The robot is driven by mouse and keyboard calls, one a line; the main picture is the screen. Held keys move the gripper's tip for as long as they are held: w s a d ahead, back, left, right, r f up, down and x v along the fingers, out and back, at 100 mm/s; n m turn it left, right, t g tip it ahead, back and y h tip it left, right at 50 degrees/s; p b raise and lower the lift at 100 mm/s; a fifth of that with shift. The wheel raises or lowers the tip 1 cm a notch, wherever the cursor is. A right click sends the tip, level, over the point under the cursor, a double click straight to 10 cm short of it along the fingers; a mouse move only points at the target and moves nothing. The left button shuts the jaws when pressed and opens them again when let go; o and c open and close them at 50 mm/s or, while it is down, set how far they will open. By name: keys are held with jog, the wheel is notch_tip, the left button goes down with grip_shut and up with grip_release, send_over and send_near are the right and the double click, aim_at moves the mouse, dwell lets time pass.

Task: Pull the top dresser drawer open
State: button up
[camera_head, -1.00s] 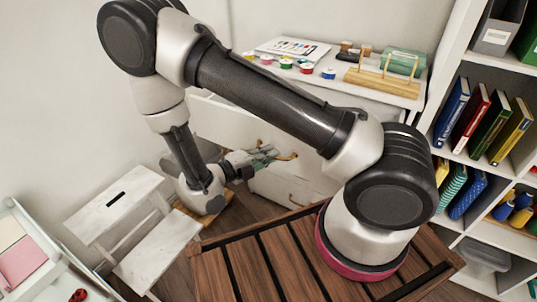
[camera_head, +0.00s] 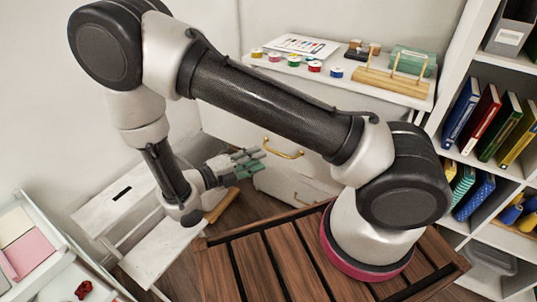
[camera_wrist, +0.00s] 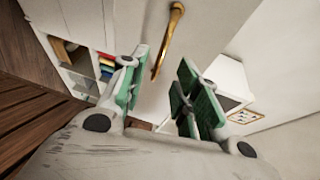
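The white dresser (camera_head: 225,117) stands against the back wall, partly hidden behind my arm. Its upper drawer has a curved brass handle (camera_head: 283,150). My gripper (camera_head: 250,162) is to the left of this handle, with its green-padded fingers pointing towards the drawer front. In the wrist view my gripper (camera_wrist: 163,65) is open, its fingers well apart and nothing held. The brass handle (camera_wrist: 168,40) shows ahead in the gap between the fingertips, running steeply up the picture. I cannot tell how far it is from the fingers. My arm hides the drawer's upper edge.
A second brass handle (camera_head: 308,198) is on the drawer below. Thread spools (camera_head: 314,67) and a wooden rack (camera_head: 393,84) lie on the dresser top. A white step stool (camera_head: 115,200) stands left of the gripper. A bookshelf (camera_head: 470,70) stands at the right.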

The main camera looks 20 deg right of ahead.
jog(key=shift+v, duration=2.25)
jog(key=s+d+m+g+y, duration=0.25)
jog(key=s+m+g, duration=0.2)
jog(key=m, duration=0.65)
jog(key=s+d+r+m+t+y, duration=0.1)
jog(key=s+d+r+m+y, duration=0.2)
jog(key=d+r+m, duration=0.4)
jog(key=s+d+r+m+t+y, duration=0.2)
jog(key=d+r+m+y, duration=0.4)
jog(key=r+m, duration=0.6)
jog(key=s+d+r+m+t+y, duration=0.1)
jog(key=s+d+r+m+y, duration=0.2)
jog(key=d+r+m, duration=0.5)
notch_tip(320, 180, up, 3)
jog(key=shift+s+r+m+y, duration=0.2)
jog(key=shift+s+m+y, duration=0.15)
jog(key=shift+m+y, duration=0.45)
